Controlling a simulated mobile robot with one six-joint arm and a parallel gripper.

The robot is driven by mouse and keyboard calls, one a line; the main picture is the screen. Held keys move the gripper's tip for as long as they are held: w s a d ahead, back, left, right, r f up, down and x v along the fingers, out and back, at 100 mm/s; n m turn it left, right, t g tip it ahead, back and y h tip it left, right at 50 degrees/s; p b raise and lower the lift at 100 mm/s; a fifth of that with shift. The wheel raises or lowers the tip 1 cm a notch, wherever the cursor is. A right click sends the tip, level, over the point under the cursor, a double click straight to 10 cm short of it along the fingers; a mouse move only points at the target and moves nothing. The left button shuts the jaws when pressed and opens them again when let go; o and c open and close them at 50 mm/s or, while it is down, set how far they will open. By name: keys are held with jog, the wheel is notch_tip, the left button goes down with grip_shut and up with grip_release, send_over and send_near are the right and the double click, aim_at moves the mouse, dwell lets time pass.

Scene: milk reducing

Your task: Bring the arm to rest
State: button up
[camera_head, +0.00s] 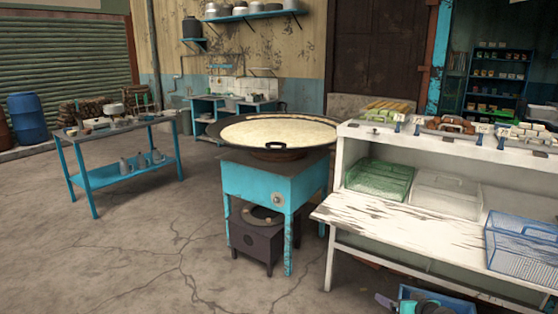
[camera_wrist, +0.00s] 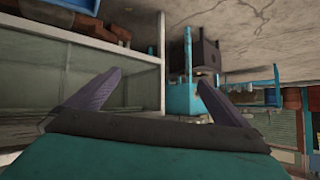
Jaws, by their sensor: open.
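My gripper (camera_wrist: 160,77) shows in the wrist view with its two dark purple-grey fingers spread wide apart. Nothing is between the fingers. A teal part of my arm (camera_wrist: 150,155) fills the bottom of that view. In the head view, part of my arm and gripper shows at the bottom edge, low in front of the white counter (camera_head: 395,212); most of it is cut off by the frame. The wrist picture is turned over, with the floor (camera_wrist: 240,22) at its top.
A wide pan (camera_head: 280,131) of pale milk sits on a blue stove stand (camera_head: 255,182). The counter holds a green crate (camera_head: 380,180), a clear tray (camera_head: 445,195) and a blue wire basket (camera_head: 520,245). A blue side table (camera_head: 125,170) stands left. The floor between is clear.

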jog(key=s+a+f+n+g+y+p, duration=0.1)
jog(key=s+a+f+g+y, duration=0.1)
jog(key=a+f, duration=0.55)
jog(key=s+a+f+n+g+y+p, duration=0.15)
jog(key=a+f, duration=0.25)
jog(key=a, duration=0.6)
jog(key=s+a+f+n+g, duration=0.1)
jog(key=s+a+f+g, duration=0.2)
jog(key=s+a+f, duration=0.3)
jog(key=s+a+f+n+g, duration=0.1)
jog(key=s+a+f+g, duration=0.15)
jog(key=s+a, duration=0.5)
jog(key=s+a+f+g+h+p, duration=0.1)
jog(key=s+a+f+g, duration=0.15)
jog(key=s, duration=0.65)
jog(key=s+a+f+g+h+p, duration=0.15)
jog(key=s+f, duration=0.25)
jog(key=s, duration=0.4)
jog(key=s+d+r+m+g+h, duration=0.1)
jog(key=s+d+m+g+h, duration=0.1)
jog(key=s+d, duration=0.4)
jog(key=shift+s+m+g+b, duration=0.35)
jog(key=shift+s+m+g, duration=0.6)
jog(key=shift+s, duration=0.1)
jog(key=shift+a, duration=0.1)
